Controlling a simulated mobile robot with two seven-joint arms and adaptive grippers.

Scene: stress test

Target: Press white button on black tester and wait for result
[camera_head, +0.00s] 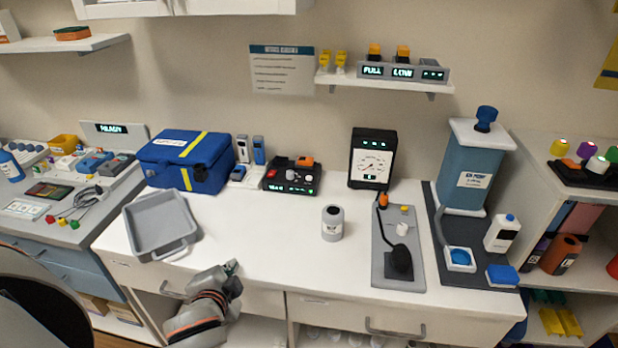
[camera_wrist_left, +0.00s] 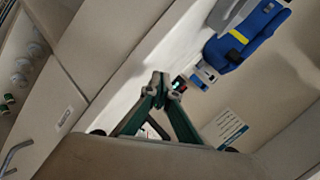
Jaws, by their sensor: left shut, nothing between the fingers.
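A low black tester (camera_head: 292,178) stands at the back of the white table, right of the blue case. It has a red button, an orange part on top and a lit green display; a white button on it is too small to make out. Part of it shows behind my fingertips in the left wrist view (camera_wrist_left: 179,84). My left gripper (camera_head: 231,267) is shut and empty near the table's front edge, well apart from the tester. It shows shut in the wrist view (camera_wrist_left: 160,82). My right gripper is not visible.
A blue case (camera_head: 186,158) and a grey tray (camera_head: 160,225) stand on the left. The table between gripper and tester is clear.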

